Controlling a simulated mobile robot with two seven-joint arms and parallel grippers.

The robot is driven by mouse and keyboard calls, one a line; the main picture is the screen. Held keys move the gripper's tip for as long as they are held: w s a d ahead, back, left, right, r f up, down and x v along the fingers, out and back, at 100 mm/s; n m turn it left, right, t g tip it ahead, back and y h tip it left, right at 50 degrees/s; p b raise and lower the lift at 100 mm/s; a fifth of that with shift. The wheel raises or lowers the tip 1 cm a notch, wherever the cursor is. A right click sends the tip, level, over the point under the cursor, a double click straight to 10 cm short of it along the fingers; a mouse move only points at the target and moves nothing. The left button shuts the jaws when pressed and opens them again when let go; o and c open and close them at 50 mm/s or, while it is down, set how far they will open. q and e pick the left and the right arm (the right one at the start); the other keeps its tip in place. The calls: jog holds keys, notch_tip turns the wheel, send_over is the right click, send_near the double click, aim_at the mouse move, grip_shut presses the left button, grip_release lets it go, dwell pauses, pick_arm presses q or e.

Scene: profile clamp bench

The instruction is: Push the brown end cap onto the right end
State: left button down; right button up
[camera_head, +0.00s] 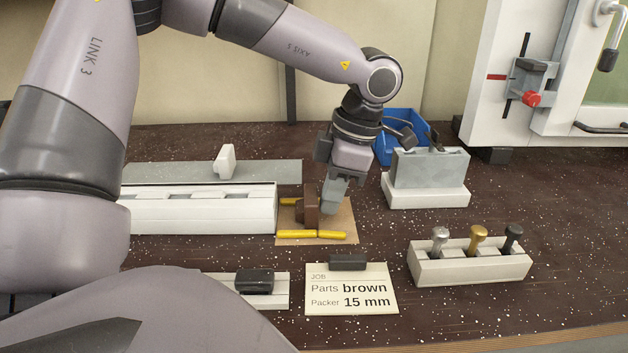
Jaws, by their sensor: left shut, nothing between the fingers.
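A small brown block (309,206), which looks like the brown end cap, stands on a tan mat (343,216) to the right of a long white slotted bar (200,212). A gap of mat shows between the block and the bar's right end. My left gripper (328,208) is shut and empty, pointing down just right of the brown block. I cannot tell whether its fingertips touch the block. The gripper hides part of the mat behind it. My right gripper is not in view.
Yellow sticks (311,234) lie on the mat. A job card (350,292) reads brown, 15 mm. A white rack (470,264) holds three knobbed tools. A grey block on a white base (428,194) and a blue bin (400,125) stand behind right. A white piece (225,161) stands behind the bar.

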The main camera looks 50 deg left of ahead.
aim_at(305, 194)
pick_arm(q)
jog(key=shift+s+a, duration=1.1)
jog(key=shift+s, duration=0.3)
jog(key=shift+s+a, duration=0.35)
jog(key=shift+s, duration=0.05)
jog(key=shift+w+d, duration=0.1)
dwell(0.3)
jog(key=shift+w+d+b, duration=0.4)
jog(key=shift+w+d, duration=0.15)
jog(key=shift+w, duration=0.15)
jog(key=shift+r+p, duration=2.9)
jog(key=shift+r, duration=1.2)
jog(key=shift+d+f, duration=0.1)
jog(key=shift+f, duration=0.05)
